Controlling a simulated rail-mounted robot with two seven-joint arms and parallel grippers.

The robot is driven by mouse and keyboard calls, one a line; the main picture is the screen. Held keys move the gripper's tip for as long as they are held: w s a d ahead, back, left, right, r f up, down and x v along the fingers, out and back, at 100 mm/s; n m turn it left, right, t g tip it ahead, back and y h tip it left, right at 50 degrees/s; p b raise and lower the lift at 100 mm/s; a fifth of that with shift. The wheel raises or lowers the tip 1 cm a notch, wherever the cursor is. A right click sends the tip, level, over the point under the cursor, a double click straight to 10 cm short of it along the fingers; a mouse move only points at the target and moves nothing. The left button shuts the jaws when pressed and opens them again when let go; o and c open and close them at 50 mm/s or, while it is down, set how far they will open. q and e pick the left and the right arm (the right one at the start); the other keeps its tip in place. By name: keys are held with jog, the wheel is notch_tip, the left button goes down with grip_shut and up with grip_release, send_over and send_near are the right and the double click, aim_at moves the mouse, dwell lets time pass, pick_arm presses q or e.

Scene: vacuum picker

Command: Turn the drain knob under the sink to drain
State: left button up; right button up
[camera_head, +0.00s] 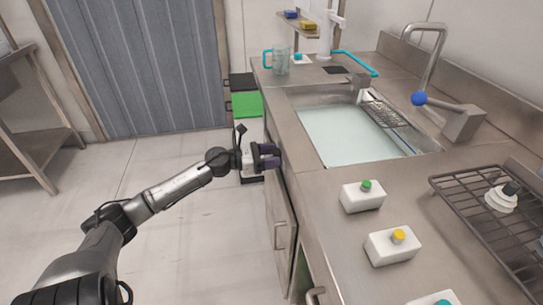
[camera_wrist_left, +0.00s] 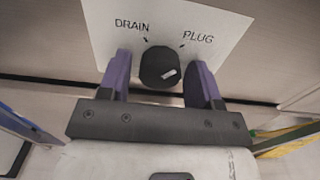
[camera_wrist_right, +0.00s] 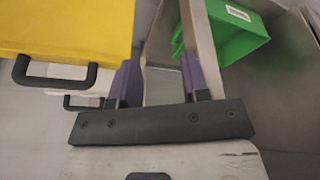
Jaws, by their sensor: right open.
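The black round drain knob (camera_wrist_left: 160,67) sits on a white plate (camera_wrist_left: 215,22) marked DRAIN at upper left and PLUG at upper right. Its short white mark lies on the knob's lower right part. My left gripper (camera_wrist_left: 161,82) has one purple finger on each side of the knob, with a small gap showing at each side; it is open. In the head view my left gripper (camera_head: 270,156) is at the counter's front below the sink (camera_head: 345,130), and the knob is hidden there. My right gripper (camera_wrist_right: 158,80) is open and shows only in the right wrist view.
The sink holds pale water or a pale basin surface. A yellow bin (camera_wrist_right: 65,30) and a green bin (camera_wrist_right: 235,35) are near my right gripper.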

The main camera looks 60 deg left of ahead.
pick_arm(q)
jog(key=c, duration=0.8)
jog(key=shift+o, duration=0.2)
jog(key=shift+r+p, duration=0.15)
jog(key=shift+p, duration=0.3)
jog(key=n+p, duration=1.1)
jog(key=p, duration=0.3)
jog(key=shift+r, duration=0.15)
jog(key=n+p, duration=0.3)
jog(key=shift+d+n+p, duration=0.1)
jog(key=shift+n+p, duration=0.45)
jog(key=shift+n, duration=0.15)
jog(key=shift+f+n, duration=0.2)
jog(key=shift+n, duration=0.1)
jog(key=o, duration=0.9)
